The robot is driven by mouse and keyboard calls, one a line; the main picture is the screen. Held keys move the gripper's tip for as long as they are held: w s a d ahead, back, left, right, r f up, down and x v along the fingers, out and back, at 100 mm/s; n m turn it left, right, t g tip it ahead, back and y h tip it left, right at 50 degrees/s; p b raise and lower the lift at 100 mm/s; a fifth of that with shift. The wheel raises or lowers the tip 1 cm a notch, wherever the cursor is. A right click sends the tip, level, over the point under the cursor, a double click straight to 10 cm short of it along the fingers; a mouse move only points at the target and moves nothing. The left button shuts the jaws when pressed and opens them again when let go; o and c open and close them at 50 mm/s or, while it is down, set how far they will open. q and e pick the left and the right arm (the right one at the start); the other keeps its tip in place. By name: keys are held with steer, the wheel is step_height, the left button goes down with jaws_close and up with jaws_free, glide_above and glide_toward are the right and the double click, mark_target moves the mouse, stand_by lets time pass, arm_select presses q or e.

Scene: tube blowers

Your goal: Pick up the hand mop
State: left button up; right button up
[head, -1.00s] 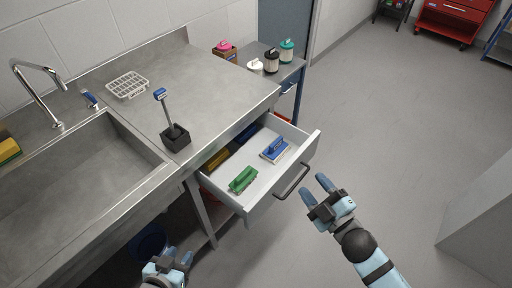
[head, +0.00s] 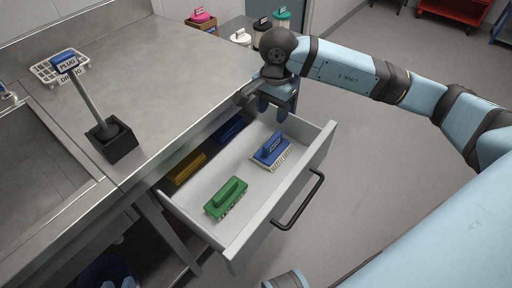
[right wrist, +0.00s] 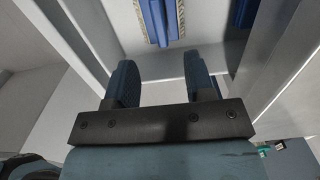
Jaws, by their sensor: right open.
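The hand mop, a blue-handled block with a pale fringe (head: 270,151), lies in the open drawer (head: 208,229), towards its right side. My right gripper (head: 273,108) is open and empty over the far right part of the drawer, beyond the mop and apart from it. In the right wrist view the mop's blue top and fringe (right wrist: 157,18) show at the upper edge, beyond the two spread fingers (right wrist: 160,78).
A green brush (head: 226,197), a yellow brush (head: 187,166) and a dark blue one (head: 229,130) share the drawer. The drawer front has a black handle (head: 300,202). The steel counter (head: 170,80) overhangs the back of the drawer. A plunger-like tool stands in a black holder (head: 113,142).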

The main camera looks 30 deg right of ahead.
mark_target(273, 139)
steer(key=f+b, duration=0.1)
steer(key=f, duration=0.8)
steer(key=shift+d+f+b, duration=0.1)
steer(key=shift+d+b, duration=0.1)
steer(key=shift+b, duration=0.15)
step_height(273, 139, down, 2)
steer(key=shift+d+f+b, duration=0.1)
steer(key=shift+f+b, duration=0.1)
steer(key=shift+b, duration=0.2)
steer(key=shift+f, duration=0.95)
arm_select(q)
step_height(273, 139, up, 5)
steer(key=w+d+t+h, duration=0.1)
steer(key=w+d+t, duration=0.1)
steer(key=shift+d+t+h, duration=0.35)
steer(key=shift+t+h, duration=0.05)
arm_select(e)
jaws_close()
